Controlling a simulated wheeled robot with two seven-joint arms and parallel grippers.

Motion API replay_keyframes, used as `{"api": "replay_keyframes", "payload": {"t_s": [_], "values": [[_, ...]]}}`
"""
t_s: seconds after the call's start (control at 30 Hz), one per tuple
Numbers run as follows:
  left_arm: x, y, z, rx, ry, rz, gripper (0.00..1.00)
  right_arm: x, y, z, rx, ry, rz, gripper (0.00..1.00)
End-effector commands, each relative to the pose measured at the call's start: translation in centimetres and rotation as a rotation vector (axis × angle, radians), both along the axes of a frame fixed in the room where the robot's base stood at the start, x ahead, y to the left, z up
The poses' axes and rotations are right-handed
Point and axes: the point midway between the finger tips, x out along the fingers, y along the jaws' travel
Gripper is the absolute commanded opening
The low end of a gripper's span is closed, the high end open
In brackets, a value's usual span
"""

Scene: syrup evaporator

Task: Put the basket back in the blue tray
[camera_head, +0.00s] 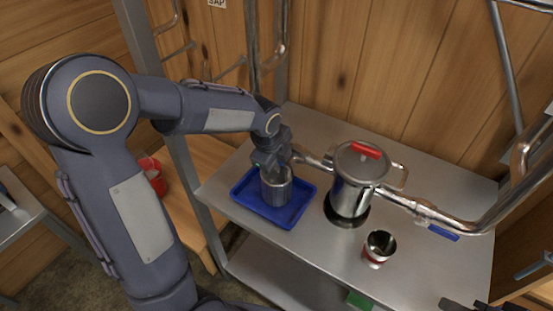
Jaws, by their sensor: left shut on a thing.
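The blue tray (296,209) lies on the metal table, left of the lidded pot. The basket (275,191), a small grey metal cylinder, is upright over the middle of the tray. My left gripper (270,164) points down and is shut on the basket's upper part, hiding some of its rim. I cannot tell whether the basket's bottom touches the tray floor. Dark parts at the bottom right edge may be my right gripper, but too little shows to tell.
A steel pot (350,190) with a red-handled lid stands right of the tray, joined to metal pipes. A small metal cup (378,248) with a red band stands in front of it. A red container (153,174) is at the left. The table's (440,262) front right is clear.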

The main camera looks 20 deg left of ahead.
Motion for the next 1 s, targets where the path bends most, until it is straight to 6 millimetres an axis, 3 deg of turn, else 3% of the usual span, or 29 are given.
{"api": "replay_keyframes", "payload": {"t_s": [0.4, 0.43, 0.5, 0.73, 0.87, 1.0], "values": [[0.0, 0.1, -0.9, -0.001, -0.001, 0.002, 0.00, 0.0, 0.0, -0.3, 0.000, 0.000, 0.000, 0.42], [0.0, 0.1, -0.8, -0.001, 0.000, 0.003, 0.14, 0.0, 0.0, -0.2, 0.000, 0.000, 0.000, 0.42], [0.0, 0.1, -0.7, -0.001, 0.000, 0.002, 0.20, 0.0, 0.0, -0.1, 0.000, 0.000, 0.000, 0.42], [-0.1, 0.1, -0.7, 0.000, 0.000, 0.002, 0.20, 0.0, 0.0, -0.1, 0.000, 0.000, 0.000, 0.42], [-0.1, 0.2, 0.0, 0.000, -0.002, 0.003, 0.20, 0.0, 0.0, 0.1, 0.000, 0.000, 0.000, 0.42], [-0.7, 0.3, 2.1, 0.000, -0.006, 0.004, 0.20, 0.0, 0.0, 0.0, 0.000, 0.000, 0.000, 0.42]]}}
